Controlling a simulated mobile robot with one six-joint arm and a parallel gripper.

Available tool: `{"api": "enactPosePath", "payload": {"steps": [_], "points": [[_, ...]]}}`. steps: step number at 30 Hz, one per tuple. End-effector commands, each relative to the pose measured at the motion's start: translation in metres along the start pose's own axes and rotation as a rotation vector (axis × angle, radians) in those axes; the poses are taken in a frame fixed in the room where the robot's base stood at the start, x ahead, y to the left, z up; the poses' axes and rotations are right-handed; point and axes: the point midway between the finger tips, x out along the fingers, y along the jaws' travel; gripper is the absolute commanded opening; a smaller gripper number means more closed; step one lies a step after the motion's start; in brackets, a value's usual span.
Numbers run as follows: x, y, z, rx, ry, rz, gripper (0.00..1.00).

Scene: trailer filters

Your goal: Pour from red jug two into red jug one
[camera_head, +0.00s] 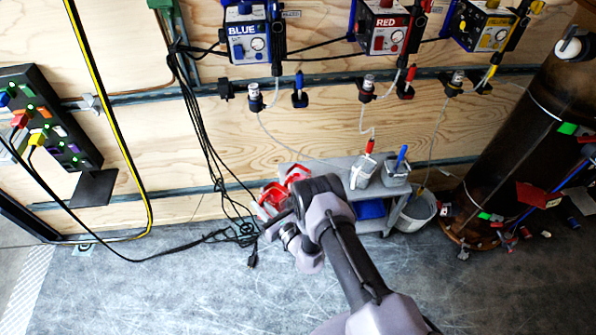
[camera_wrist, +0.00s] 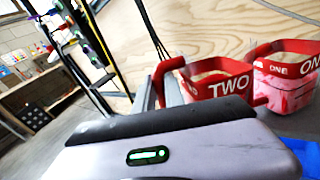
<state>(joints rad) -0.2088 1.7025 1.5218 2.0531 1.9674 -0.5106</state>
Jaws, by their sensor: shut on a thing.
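Red jug two (camera_wrist: 222,88) shows in the wrist view with a white TWO on its rim band. Its red handle is toward my gripper (camera_wrist: 166,92), which is shut on it. The jug looks about upright. Red jug one (camera_wrist: 286,84), marked ONE, stands just right of it and close beside it; I cannot tell if they touch. In the head view, jug two (camera_head: 271,197) is at the lower left and jug one (camera_head: 297,173) is behind it to the right. My gripper (camera_head: 274,224) is partly hidden by my arm there. The jugs' contents are unclear.
A grey cart (camera_head: 335,164) stands against the plywood wall, holding containers with red and blue handled tools. A blue bin (camera_head: 370,209) is low on it. A grey bucket (camera_head: 415,212) and a rusty cylinder (camera_head: 520,130) are right. Cables (camera_head: 200,130) hang left.

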Motion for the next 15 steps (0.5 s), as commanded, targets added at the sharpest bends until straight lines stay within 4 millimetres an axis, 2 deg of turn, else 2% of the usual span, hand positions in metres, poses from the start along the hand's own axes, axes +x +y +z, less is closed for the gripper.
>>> {"api": "enactPosePath", "payload": {"steps": [4,8,11,15], "points": [[-0.001,0.007,-0.016,-0.112,-0.022,0.001,0.0],[-0.002,0.009,-0.022,-0.164,-0.034,0.0,0.0],[-0.002,0.011,-0.017,-0.178,-0.037,0.0,0.0],[-0.002,0.014,0.003,-0.179,-0.038,0.0,0.0]]}}
